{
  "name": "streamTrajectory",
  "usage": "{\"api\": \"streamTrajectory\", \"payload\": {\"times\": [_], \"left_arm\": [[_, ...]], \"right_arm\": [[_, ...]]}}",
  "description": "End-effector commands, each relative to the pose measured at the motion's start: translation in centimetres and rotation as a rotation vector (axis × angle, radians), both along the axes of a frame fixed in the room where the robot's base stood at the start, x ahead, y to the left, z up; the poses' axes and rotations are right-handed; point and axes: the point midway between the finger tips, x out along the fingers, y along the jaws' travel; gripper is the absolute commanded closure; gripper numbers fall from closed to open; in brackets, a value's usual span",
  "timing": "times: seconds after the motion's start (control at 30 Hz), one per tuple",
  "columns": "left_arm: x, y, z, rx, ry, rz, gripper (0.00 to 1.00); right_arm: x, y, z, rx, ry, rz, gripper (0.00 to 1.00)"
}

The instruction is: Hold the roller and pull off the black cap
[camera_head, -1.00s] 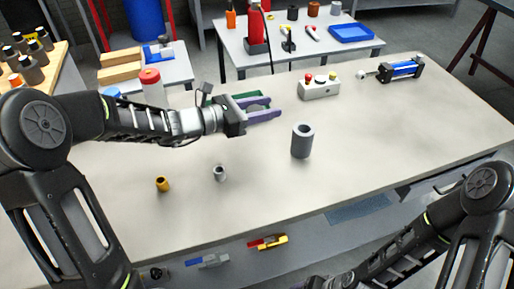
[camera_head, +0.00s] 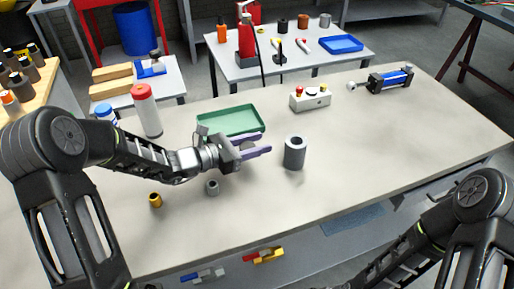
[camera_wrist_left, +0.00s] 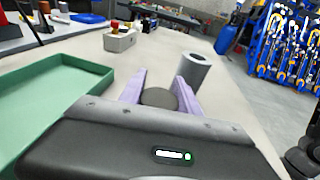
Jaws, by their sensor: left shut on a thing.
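A grey hollow roller (camera_head: 294,154) stands upright on the table with its open end up. It also shows in the left wrist view (camera_wrist_left: 194,68), beyond the fingers. My left gripper (camera_head: 266,143) is just left of the roller, apart from it, with purple fingers pointing right. In the left wrist view the gripper (camera_wrist_left: 161,80) is shut on a round dark disc, which looks like the black cap (camera_wrist_left: 158,98). The cap is hard to make out in the head view. My right arm is at the lower right; its gripper is out of frame.
A green tray (camera_head: 232,121) lies behind my left gripper. A small grey ring (camera_head: 212,188) and a brass bushing (camera_head: 155,200) stand in front. A button box (camera_head: 310,98) and a blue cylinder (camera_head: 390,79) are farther back. The table's right part is clear.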

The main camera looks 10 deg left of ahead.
Motion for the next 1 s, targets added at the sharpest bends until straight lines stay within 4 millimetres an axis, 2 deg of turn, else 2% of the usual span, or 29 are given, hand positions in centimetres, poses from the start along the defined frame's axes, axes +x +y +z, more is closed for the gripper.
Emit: {"api": "streamTrajectory", "payload": {"times": [0.03, 0.13, 0.93, 0.97, 1.0], "left_arm": [[0.0, 0.0, -0.9, -0.002, 0.004, 0.000, 1.00], [0.0, 0.0, -1.8, 0.000, 0.001, 0.000, 1.00], [0.0, 0.0, -3.1, 0.001, -0.001, 0.000, 1.00], [0.0, 0.0, -3.1, 0.001, -0.001, 0.000, 0.59], [0.0, 0.0, -3.1, 0.001, -0.001, 0.000, 0.56]], "right_arm": [[0.0, 0.0, 0.0, 0.000, 0.000, 0.000, 0.26], [0.0, 0.0, 0.0, 0.000, 0.000, 0.000, 0.26], [0.0, 0.0, -1.1, 0.000, -0.001, 0.000, 0.26], [0.0, 0.0, -1.1, 0.000, -0.001, 0.000, 0.26], [0.0, 0.0, -1.1, 0.000, -0.001, 0.000, 0.26]]}}
